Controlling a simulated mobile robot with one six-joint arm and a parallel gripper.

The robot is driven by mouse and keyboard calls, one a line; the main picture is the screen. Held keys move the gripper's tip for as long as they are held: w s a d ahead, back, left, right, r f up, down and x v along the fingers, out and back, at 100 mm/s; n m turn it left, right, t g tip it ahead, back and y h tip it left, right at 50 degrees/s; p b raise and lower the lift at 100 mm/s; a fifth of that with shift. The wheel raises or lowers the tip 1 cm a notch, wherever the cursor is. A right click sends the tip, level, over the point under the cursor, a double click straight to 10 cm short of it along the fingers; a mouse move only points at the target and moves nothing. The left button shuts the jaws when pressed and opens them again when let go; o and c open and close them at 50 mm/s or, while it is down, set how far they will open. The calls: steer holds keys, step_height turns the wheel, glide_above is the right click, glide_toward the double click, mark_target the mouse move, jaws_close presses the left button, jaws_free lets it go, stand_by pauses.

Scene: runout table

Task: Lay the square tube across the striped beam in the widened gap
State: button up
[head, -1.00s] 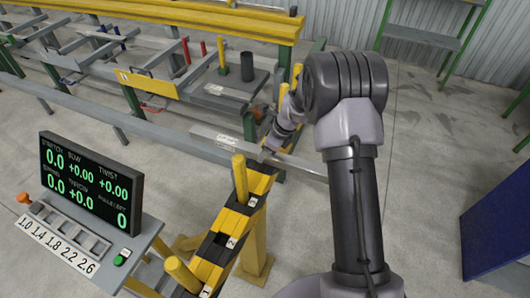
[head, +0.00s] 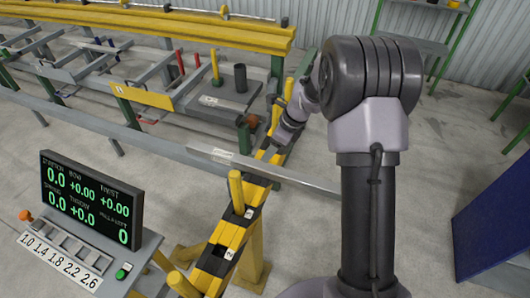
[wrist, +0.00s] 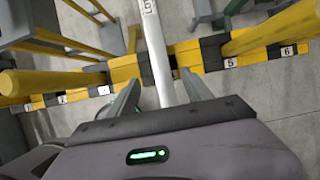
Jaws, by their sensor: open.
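The square tube (head: 305,184) is a long pale grey bar with a label near its left part. It lies across the black-and-yellow striped beam (head: 240,226) and sticks out on both sides. In the wrist view the tube (wrist: 157,45) crosses the striped beam (wrist: 212,56) between a left yellow post (wrist: 50,82) and a right yellow post (wrist: 268,34), with room on both sides. My gripper (head: 268,153) is at the tube near the crossing. In the wrist view my gripper (wrist: 161,78) is open, its fingers on either side of the tube, apart from it. The tube's underside is hidden.
A display (head: 90,197) and a console (head: 70,257) with a green button stand at the left front. The runout table (head: 140,96) lies behind, with a dark cylinder (head: 240,78) on it. A dark blue panel (head: 495,220) is at the right. Floor beside it is clear.

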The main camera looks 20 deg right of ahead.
steer(key=s+a+r+n+t+h, duration=0.1)
steer(key=s+a+r+n, duration=0.1)
steer(key=s+r+n, duration=0.45)
steer(key=s+a+r+n, duration=0.2)
steer(key=s+a+r, duration=0.15)
steer(key=r, duration=0.65)
steer(key=s+a+r+n+t, duration=0.1)
steer(key=s+r+n, duration=0.1)
steer(key=s+n, duration=0.4)
steer(key=s+a+r+n+t, duration=0.1)
steer(key=s+n, duration=0.5)
steer(key=s, duration=0.9)
steer(key=shift+r+h, duration=0.4)
steer(key=shift+r, duration=0.5)
steer(key=shift+f+b, duration=0.45)
steer(key=shift+b, duration=0.05)
